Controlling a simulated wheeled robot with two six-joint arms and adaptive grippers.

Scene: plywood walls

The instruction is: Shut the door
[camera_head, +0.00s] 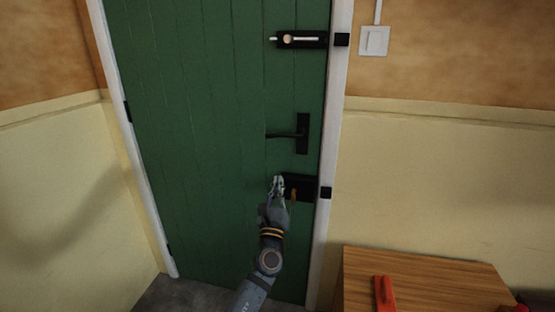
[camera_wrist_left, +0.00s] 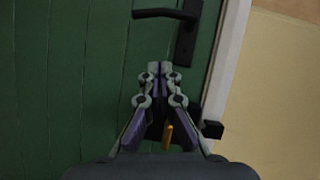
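The green plank door (camera_head: 200,130) stands in its white frame (camera_head: 331,150), its right edge lying along the frame post with no clear gap showing. A black lever handle (camera_head: 301,133) is at mid height on its right side and also shows in the left wrist view (camera_wrist_left: 185,30). My left gripper (camera_head: 278,181) is in front of the door, below the handle, beside a black lock box (camera_head: 301,187) with a brass-coloured piece (camera_wrist_left: 168,136). Its fingertips are together with nothing seen between them; contact with the door cannot be told. My right gripper is not in view.
A black sliding bolt (camera_head: 300,40) is high on the door, its rod clear of the keeper (camera_head: 342,40) on the frame. A wooden table (camera_head: 430,280) with a red object (camera_head: 384,293) stands at lower right. A light switch (camera_head: 374,41) is on the right wall.

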